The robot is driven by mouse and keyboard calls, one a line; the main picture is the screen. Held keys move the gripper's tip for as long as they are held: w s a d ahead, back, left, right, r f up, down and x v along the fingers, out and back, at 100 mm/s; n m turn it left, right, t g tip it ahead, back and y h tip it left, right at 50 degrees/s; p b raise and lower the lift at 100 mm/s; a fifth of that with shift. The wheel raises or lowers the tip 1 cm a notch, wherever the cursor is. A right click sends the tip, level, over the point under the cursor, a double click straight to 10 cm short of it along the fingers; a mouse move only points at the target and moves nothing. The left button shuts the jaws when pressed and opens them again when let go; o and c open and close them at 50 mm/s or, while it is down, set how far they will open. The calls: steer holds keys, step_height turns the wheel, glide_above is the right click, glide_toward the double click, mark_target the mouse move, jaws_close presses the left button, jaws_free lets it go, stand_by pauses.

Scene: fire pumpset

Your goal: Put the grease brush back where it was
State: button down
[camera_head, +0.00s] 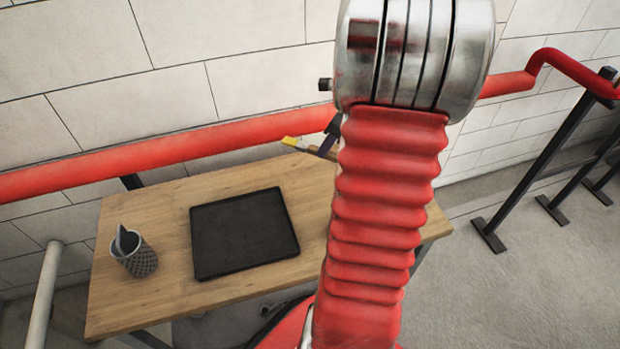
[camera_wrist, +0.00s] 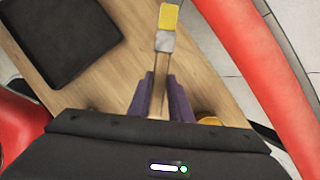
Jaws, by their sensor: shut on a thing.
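The grease brush has yellow bristles, a silver ferrule and a wooden handle. In the wrist view the brush (camera_wrist: 164,42) points away from my gripper (camera_wrist: 160,88), whose purple fingers are shut on its handle. In the head view the yellow end of the brush (camera_head: 294,142) shows left of my red arm, over the back edge of the table and close in front of the red pipe. Most of my gripper is hidden behind the arm there. A grey mesh cup (camera_head: 141,264) stands at the table's left end with a grey item upright in it.
A black tray (camera_head: 241,234) lies on the wooden table (camera_head: 150,300); the tray also shows in the wrist view (camera_wrist: 62,36). A red pipe (camera_head: 120,162) runs along the wall behind. An orange-yellow thing (camera_wrist: 209,121) is partly hidden by my gripper body.

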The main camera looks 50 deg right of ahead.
steer(key=shift+f, duration=3.1)
steer(key=shift+f, duration=1.9)
steer(key=c, duration=1.6)
jaws_free()
steer(key=shift+r, duration=0.1)
steer(key=v, duration=1.1)
steer(key=shift+s+r, duration=0.15)
steer(key=shift+r, duration=0.25)
